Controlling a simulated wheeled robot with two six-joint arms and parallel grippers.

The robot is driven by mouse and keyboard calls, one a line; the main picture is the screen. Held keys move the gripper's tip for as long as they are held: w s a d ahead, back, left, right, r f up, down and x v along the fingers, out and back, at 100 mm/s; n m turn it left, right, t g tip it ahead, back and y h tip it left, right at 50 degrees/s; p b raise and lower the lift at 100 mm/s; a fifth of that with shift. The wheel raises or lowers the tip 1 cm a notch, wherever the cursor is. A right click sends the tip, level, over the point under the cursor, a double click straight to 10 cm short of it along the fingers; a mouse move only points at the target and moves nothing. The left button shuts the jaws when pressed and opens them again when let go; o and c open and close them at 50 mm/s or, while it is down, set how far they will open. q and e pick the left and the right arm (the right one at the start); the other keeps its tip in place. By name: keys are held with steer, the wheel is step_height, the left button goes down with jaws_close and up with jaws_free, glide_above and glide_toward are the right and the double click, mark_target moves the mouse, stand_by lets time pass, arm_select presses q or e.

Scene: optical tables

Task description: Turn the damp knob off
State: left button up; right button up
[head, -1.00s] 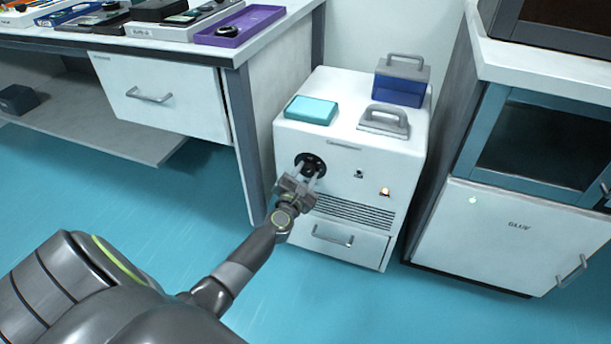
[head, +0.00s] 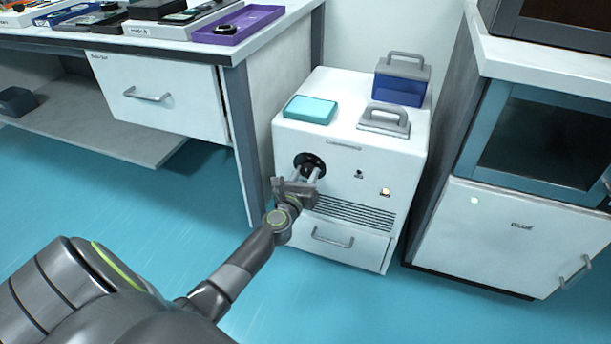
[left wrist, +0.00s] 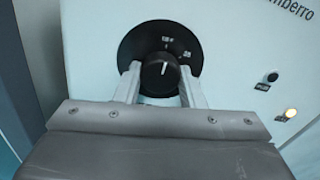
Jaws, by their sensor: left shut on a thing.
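The black damp knob (head: 309,163) is on the front of a white cabinet unit (head: 290,135). In the left wrist view the knob (left wrist: 159,78) sits on a round black dial plate (left wrist: 140,46), with its white pointer line near vertical and white marks above and to the right. My left gripper (head: 307,172) is shut on the knob, one pale finger on each side of it in the left wrist view (left wrist: 160,88). The dial lettering is too small to read surely. My right gripper is not in view.
A lit amber lamp (head: 385,191) and a small dark button (head: 359,174) are right of the knob. A teal box (head: 310,110), a grey-handled tool (head: 384,122) and a blue box (head: 399,88) stand on top. A bench (head: 160,112) stands left, a cabinet (head: 500,240) right.

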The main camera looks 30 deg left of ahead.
arm_select(q)
steer(key=shift+f, duration=0.15)
stand_by(0.3)
steer(key=o, duration=1)
steer(key=shift+s+d, duration=0.15)
steer(key=shift+s, duration=0.35)
steer(key=v, duration=1.6)
steer(key=shift+s+d+p, duration=0.15)
steer(key=shift+s+p, duration=0.05)
steer(key=shift+p, duration=0.15)
